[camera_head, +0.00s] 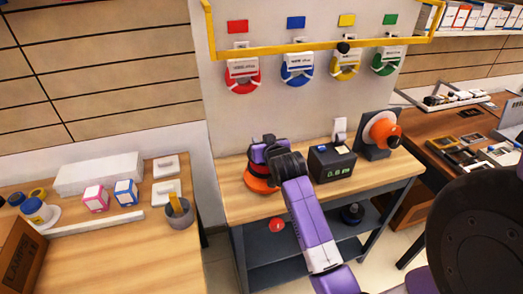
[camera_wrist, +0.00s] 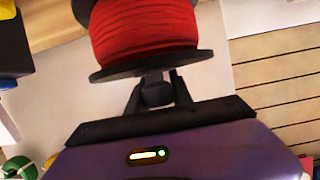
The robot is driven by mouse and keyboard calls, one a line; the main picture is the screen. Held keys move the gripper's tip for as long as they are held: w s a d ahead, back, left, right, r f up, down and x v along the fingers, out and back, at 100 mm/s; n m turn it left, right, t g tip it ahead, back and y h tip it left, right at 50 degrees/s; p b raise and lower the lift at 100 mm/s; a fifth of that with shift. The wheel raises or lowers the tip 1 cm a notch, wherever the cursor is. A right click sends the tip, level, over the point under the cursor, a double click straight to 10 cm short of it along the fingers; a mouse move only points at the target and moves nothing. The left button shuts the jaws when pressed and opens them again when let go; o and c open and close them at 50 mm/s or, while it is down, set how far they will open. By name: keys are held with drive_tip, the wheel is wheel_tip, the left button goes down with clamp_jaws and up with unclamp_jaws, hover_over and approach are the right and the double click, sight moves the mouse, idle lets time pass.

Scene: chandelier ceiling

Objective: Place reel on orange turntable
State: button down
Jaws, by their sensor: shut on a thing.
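The reel (camera_wrist: 150,35), red winding between black flanges, fills the top of the wrist view. My gripper (camera_wrist: 158,92) is shut on the reel's dark hub end, below the lower flange. In the head view my gripper (camera_head: 264,150) is over the left end of the middle bench. Just below it, the orange turntable (camera_head: 261,185) shows as a low round orange disc on the bench. My gripper and the dark parts above it hide most of the reel there; I cannot tell whether reel and turntable touch.
A black box with a display (camera_head: 331,163) stands right of my gripper. Beyond it, an orange round part (camera_head: 383,130) is mounted on a dark plate. Red, blue, yellow and green spools (camera_head: 297,68) hang on the wall under a yellow rail (camera_head: 300,49). The bench's front is clear.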

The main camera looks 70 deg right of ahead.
drive_tip(key=shift+f, duration=2.05)
drive_tip(key=c, duration=1.1)
unclamp_jaws()
drive_tip(key=shift+f, duration=0.2)
